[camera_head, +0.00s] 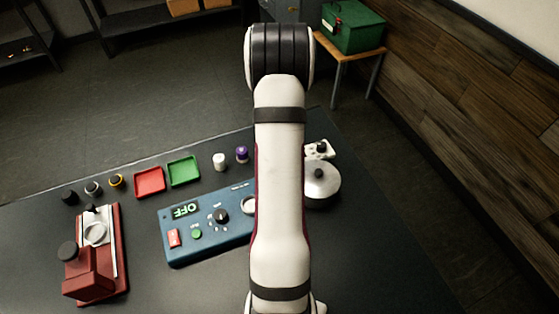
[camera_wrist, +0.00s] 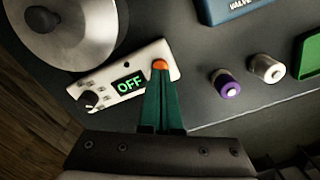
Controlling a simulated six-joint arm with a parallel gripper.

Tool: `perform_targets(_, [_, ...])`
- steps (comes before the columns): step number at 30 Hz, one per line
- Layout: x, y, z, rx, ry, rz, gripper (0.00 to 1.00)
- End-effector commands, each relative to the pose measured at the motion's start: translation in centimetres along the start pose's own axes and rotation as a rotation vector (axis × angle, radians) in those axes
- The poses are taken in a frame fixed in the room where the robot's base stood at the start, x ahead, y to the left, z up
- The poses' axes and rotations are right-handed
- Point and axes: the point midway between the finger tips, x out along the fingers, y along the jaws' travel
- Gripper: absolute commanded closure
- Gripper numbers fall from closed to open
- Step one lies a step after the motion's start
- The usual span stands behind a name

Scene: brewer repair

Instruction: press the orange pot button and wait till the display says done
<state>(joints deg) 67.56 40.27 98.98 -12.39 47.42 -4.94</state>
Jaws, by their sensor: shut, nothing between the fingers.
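The orange pot button (camera_wrist: 160,65) sits at one end of a small white control box in the wrist view. The white box (camera_wrist: 151,51) has a display (camera_wrist: 130,85) reading OFF in green and a black knob (camera_wrist: 91,99). My gripper (camera_wrist: 160,76) is shut and empty, its green fingertips right at the orange button; I cannot tell whether they touch it. The silver pot (camera_wrist: 75,20) stands beside the box. In the head view the box (camera_head: 321,149) and pot (camera_head: 321,184) show right of my arm, which hides my gripper.
A blue panel (camera_head: 183,250) with its own OFF display stands left of my arm. Purple (camera_head: 242,154) and white (camera_head: 219,162) capped cylinders, a green tray (camera_head: 184,171), a red tray (camera_head: 149,181) and a red machine (camera_head: 90,278) are also on the dark table.

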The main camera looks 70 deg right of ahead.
Motion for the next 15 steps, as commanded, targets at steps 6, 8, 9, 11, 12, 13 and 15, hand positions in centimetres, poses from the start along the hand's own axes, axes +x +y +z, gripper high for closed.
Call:
perform_targets(6, [0.0,0.0,0.0,0.0,0.0,0.0,1.0])
perform_targets(8, [0.02,0.0,0.0,0.0,0.0,0.0,1.0])
perform_targets(9, [0.06,0.0,0.0,0.0,0.0,0.0,1.0])
perform_targets(11, [0.17,0.0,0.0,0.0,0.0,0.0,1.0])
perform_targets(12, [0.27,0.0,0.0,0.0,0.0,0.0,1.0])
perform_targets(13, [0.36,0.0,0.0,0.0,0.0,0.0,1.0])
perform_targets(15, [0.58,0.0,0.0,0.0,0.0,0.0,1.0])
